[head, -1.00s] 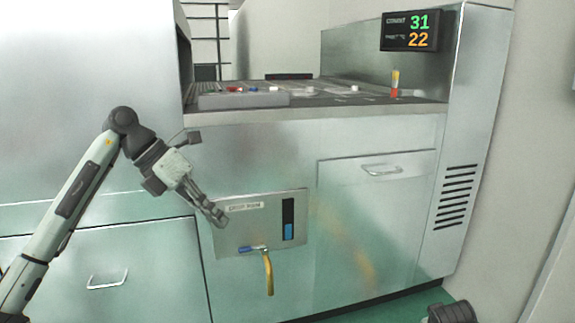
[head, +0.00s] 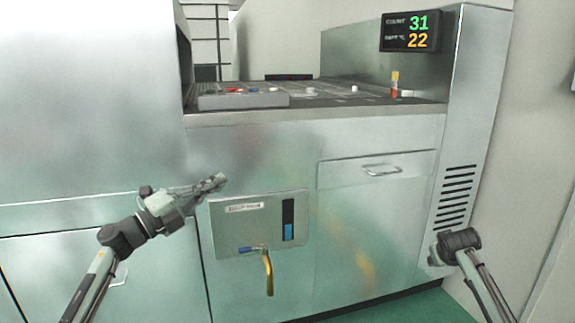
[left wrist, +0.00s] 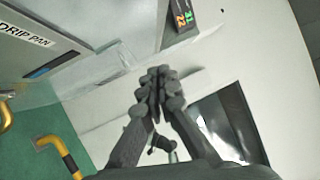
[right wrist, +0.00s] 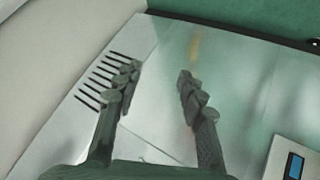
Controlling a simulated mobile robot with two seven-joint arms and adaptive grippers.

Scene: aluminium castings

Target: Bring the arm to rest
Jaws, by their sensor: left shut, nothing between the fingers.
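My left gripper (head: 217,182) is in front of the steel machine, just above the upper left corner of the drip pan panel (head: 230,238). Its fingers are together and empty, as the left wrist view also shows (left wrist: 157,85). My right arm (head: 462,245) shows at the lower right in the head view, with its gripper out of sight there. In the right wrist view my right gripper (right wrist: 160,80) has its fingers wide apart, with nothing between them, facing the machine's vented steel side.
A control box (head: 243,100) and a small red and yellow item (head: 394,85) stand on the machine's ledge. A count display (head: 409,32) hangs above. A drawer handle (head: 382,170) sticks out at right.

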